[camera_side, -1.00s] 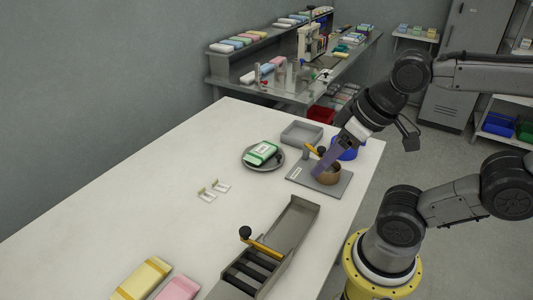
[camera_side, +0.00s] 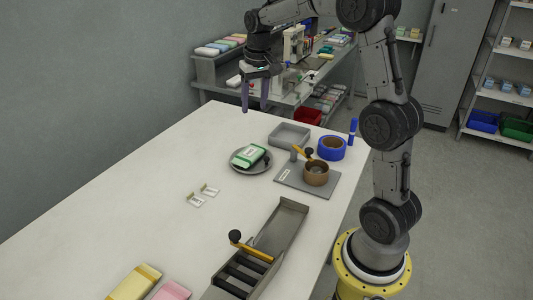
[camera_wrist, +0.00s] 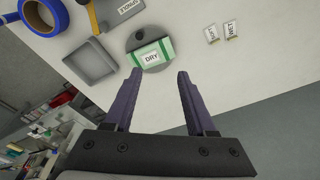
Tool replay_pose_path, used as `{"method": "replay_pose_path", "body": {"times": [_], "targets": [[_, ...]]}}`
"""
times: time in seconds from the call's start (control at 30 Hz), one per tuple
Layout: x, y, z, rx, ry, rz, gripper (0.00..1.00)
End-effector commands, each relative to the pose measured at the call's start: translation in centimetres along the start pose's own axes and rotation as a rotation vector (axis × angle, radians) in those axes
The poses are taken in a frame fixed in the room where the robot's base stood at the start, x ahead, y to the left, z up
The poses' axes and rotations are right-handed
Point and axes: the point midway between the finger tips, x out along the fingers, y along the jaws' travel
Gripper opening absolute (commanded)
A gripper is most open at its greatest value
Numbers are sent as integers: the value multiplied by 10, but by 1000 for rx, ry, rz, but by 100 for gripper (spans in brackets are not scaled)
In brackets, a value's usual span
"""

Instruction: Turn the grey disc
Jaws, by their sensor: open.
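The grey disc (camera_side: 250,171) lies on the white table with a green and white packet (camera_side: 248,156) on it. A small dark knob (camera_side: 267,161) stands at the disc's right side. In the wrist view the disc (camera_wrist: 150,31) is beyond my fingertips, with the packet (camera_wrist: 152,54), labelled DRY, on its near part and the knob (camera_wrist: 139,35) behind the packet. My gripper (camera_side: 254,109) is open and empty, pointing down, well above the table near its far edge. Its two purple fingers also show in the wrist view (camera_wrist: 160,72), apart from the disc.
A grey tray (camera_side: 289,135), a blue tape roll (camera_side: 332,148) and a plate with a brown roll (camera_side: 317,173) are to the right. A metal chute (camera_side: 280,228) stands in front. The table's left is clear.

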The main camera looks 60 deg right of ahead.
Motion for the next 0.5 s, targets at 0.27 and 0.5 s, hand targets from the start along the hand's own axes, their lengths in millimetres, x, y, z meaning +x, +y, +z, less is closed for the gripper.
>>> {"method": "replay_pose_path", "body": {"times": [0.27, 0.5], "targets": [[70, 47, -16, 104, -127, 25, 56], [90, 53, -12, 117, -136, 27, 56]]}}
